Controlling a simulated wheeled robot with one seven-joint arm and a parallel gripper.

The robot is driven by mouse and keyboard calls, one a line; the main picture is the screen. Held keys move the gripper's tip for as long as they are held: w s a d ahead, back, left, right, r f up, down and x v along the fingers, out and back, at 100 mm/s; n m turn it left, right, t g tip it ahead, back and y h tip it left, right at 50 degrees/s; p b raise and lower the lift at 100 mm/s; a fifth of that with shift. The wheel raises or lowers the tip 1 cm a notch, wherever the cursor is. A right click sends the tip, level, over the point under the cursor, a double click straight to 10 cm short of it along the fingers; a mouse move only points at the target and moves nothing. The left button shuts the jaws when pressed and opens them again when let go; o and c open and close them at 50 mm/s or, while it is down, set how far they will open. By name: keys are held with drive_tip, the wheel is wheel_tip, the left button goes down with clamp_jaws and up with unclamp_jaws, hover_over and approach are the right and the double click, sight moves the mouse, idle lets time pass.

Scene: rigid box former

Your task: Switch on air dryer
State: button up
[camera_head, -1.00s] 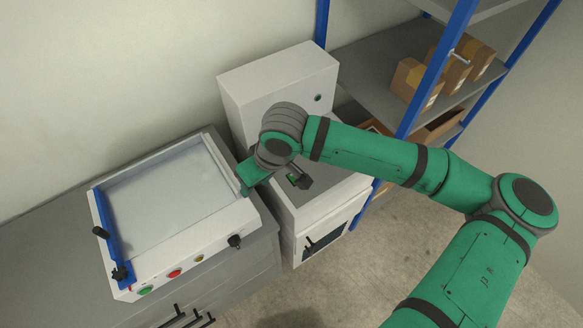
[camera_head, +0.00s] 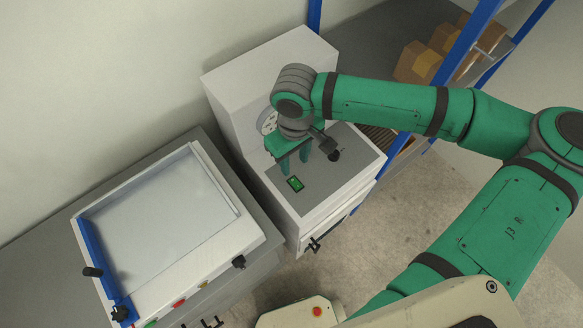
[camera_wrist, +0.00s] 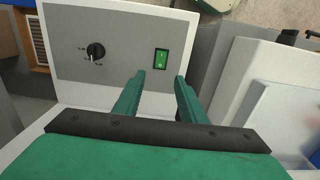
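The air dryer (camera_head: 247,97) is a white cabinet with a grey control panel (camera_head: 325,187) on its lower front section. A green rocker switch (camera_head: 295,184) sits on the panel; it also shows in the wrist view (camera_wrist: 161,59). A black rotary knob (camera_wrist: 96,50) is to its left in the wrist view. My gripper (camera_head: 293,168) is above the panel, close to the switch. In the wrist view my gripper (camera_wrist: 160,77) has its two green fingers apart with nothing between them, and the switch appears just beyond the gap. I cannot tell whether a finger touches the panel.
A white box former (camera_head: 165,235) with a blue side bar stands on a grey cabinet at the left. A blue-framed shelf (camera_head: 470,50) with cardboard boxes (camera_head: 420,62) is at the right. A round gauge (camera_head: 267,121) is partly behind my arm. Concrete floor lies in front.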

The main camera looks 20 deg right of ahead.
sight(293, 181)
wheel_tip(293, 181, down, 10)
idle(0.5)
